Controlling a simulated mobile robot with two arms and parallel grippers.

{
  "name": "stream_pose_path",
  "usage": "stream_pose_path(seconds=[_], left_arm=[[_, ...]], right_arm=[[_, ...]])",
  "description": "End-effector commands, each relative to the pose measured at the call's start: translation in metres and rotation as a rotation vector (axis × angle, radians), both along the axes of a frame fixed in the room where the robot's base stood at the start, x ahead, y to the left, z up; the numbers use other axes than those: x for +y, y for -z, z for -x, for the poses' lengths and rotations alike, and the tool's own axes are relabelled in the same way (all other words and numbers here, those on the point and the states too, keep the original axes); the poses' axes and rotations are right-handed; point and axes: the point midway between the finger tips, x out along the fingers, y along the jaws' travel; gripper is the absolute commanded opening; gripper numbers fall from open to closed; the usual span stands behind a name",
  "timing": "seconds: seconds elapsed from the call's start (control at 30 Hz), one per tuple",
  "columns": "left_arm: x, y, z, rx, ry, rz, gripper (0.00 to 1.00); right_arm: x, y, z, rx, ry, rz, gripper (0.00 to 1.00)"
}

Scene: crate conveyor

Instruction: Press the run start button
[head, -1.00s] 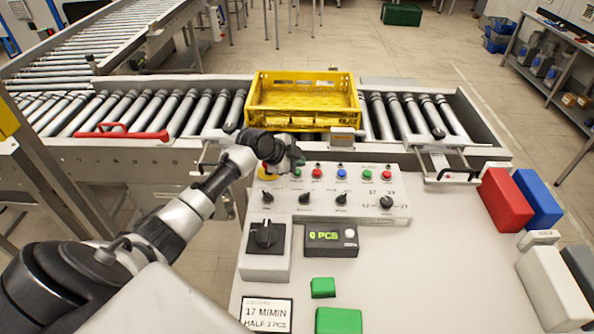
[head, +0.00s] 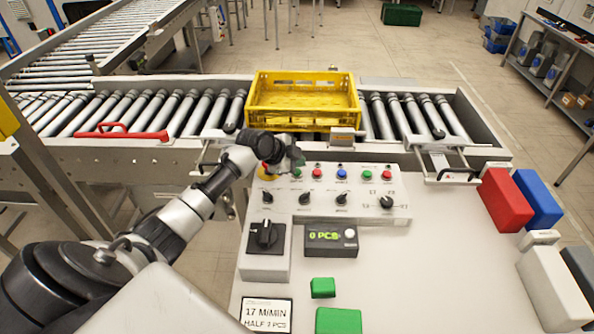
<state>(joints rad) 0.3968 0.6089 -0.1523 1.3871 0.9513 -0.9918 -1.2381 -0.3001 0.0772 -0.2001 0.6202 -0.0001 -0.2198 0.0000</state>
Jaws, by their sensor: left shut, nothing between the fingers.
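The control panel (head: 325,208) stands on the table below the conveyor. A row of small buttons runs along its top: a green button (head: 297,172), a red button (head: 317,172), a blue button (head: 340,173), a second green button (head: 367,175) and a second red button (head: 387,176). Their labels are too small to read, so I cannot tell which is run start. My left gripper (head: 294,158) is shut and empty, just above the leftmost green button in the picture. I cannot tell whether it touches. My right gripper is not in view.
A yellow crate (head: 304,120) sits on the roller conveyor behind the panel. A large black rotary switch (head: 266,236) and a display (head: 328,240) reading 0 PCS stand in front. Green blocks (head: 338,321) lie nearer. Red (head: 506,200) and blue blocks (head: 538,198) stand at right.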

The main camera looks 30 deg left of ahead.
Motion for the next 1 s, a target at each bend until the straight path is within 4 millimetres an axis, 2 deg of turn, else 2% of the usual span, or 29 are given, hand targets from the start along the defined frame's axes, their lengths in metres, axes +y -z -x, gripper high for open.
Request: stream_pose_path(seconds=[1.0], left_arm=[[0.0, 0.0093, 0.0001, 0.0, 0.0, 0.0, 0.0]], right_arm=[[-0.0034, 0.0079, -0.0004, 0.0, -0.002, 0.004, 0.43]])
